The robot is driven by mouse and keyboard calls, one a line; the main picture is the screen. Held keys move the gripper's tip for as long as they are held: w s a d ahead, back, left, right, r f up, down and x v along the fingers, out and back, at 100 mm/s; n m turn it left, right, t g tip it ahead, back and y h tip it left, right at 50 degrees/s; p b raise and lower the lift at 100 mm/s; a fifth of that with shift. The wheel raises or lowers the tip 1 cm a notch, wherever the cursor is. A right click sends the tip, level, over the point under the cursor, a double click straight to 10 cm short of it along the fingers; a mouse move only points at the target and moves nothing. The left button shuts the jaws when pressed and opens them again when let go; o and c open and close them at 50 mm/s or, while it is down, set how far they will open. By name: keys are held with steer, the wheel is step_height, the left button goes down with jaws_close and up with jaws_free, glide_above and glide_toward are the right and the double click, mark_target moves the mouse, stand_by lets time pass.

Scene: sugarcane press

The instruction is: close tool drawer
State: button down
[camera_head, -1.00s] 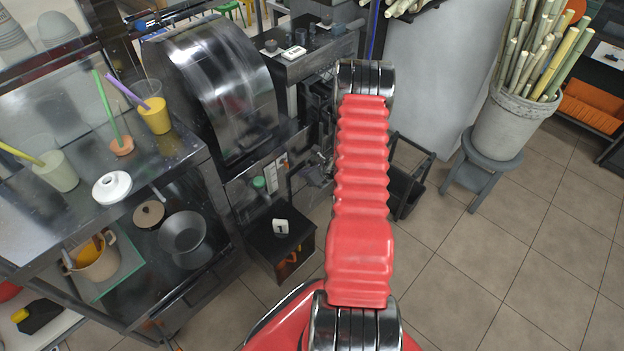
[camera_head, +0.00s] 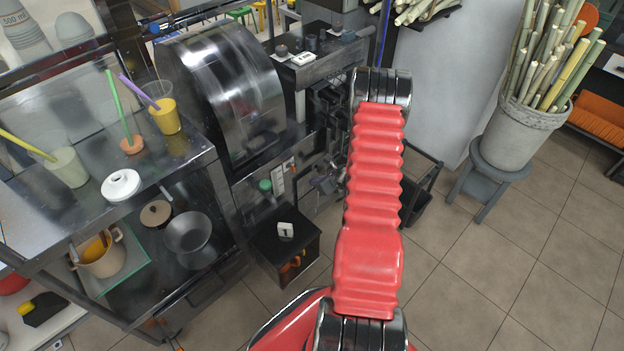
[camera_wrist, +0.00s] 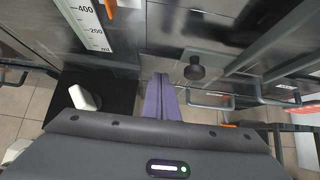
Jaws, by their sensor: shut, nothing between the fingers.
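My gripper (camera_wrist: 161,97) shows in the wrist view as two purple fingers pressed together, shut and empty. Its tips are by the dark metal front of the press, left of a dark round knob (camera_wrist: 195,70). A grey bar handle (camera_wrist: 211,106) is just right of the fingers, on a low front. Another handle (camera_wrist: 278,99) is farther right. I cannot tell which front is the tool drawer, or how far it stands out. In the head view my red arm hides part of the press's (camera_head: 225,90) right side.
A shelf unit with cups and pots (camera_head: 188,232) stands left. A grey stool (camera_head: 485,175) carries a bucket of cane (camera_head: 525,135). The tiled floor at the right front is clear.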

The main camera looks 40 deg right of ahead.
steer(key=v, duration=1)
steer(key=shift+s, duration=0.45)
steer(key=s+a+r+n+g+y, duration=0.3)
steer(key=a+r+n, duration=0.4)
steer(key=a+n, duration=0.25)
steer(key=s+a+r+n+g+y, duration=0.2)
steer(key=a+r+n, duration=0.55)
steer(key=a, duration=0.25)
steer(key=s+a+r+n+h, duration=0.2)
steer(key=s+a+r+n, duration=0.2)
steer(key=a+r+n, duration=0.5)
steer(key=s+a+r+n+t+h, duration=0.1)
steer(key=s+a+r+n+h, duration=0.2)
steer(key=a+r+n, duration=0.6)
step_height(320, 180, up, 7)
steer(key=shift+s+a+t, duration=0.2)
steer(key=shift+s+t, duration=0.1)
steer(key=shift+s, duration=0.9)
